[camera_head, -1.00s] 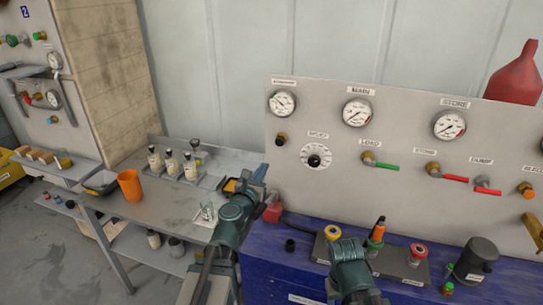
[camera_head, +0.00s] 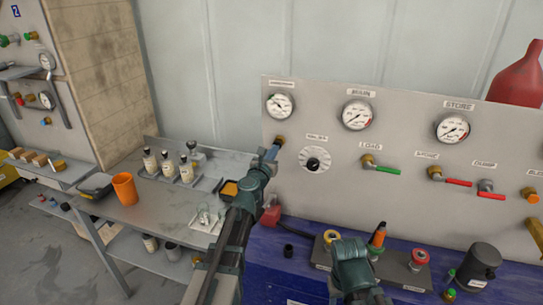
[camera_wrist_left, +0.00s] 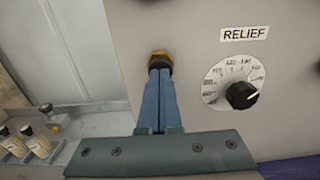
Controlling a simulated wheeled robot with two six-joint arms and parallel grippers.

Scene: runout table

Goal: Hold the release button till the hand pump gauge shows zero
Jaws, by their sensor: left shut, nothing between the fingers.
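The release button (camera_head: 280,139) is a small brass-coloured knob on the grey panel, below the leftmost gauge. It also shows in the left wrist view (camera_wrist_left: 160,54). My left gripper (camera_head: 273,152) is shut and empty, with blue fingers side by side. In the left wrist view its tips (camera_wrist_left: 160,70) overlap the button's lower edge; I cannot tell whether they press it. The hand pump gauge (camera_head: 280,106) is the leftmost round dial; its reading is too small to tell. My right arm (camera_head: 352,265) shows at bottom centre, but its fingers do not show.
The relief dial (camera_head: 313,160) sits just right of the button. The main gauge (camera_head: 357,115), store gauge (camera_head: 452,128) and several valve levers are further right. A side table (camera_head: 165,205) with bottles (camera_head: 168,165) and an orange cup (camera_head: 124,187) stands at left.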

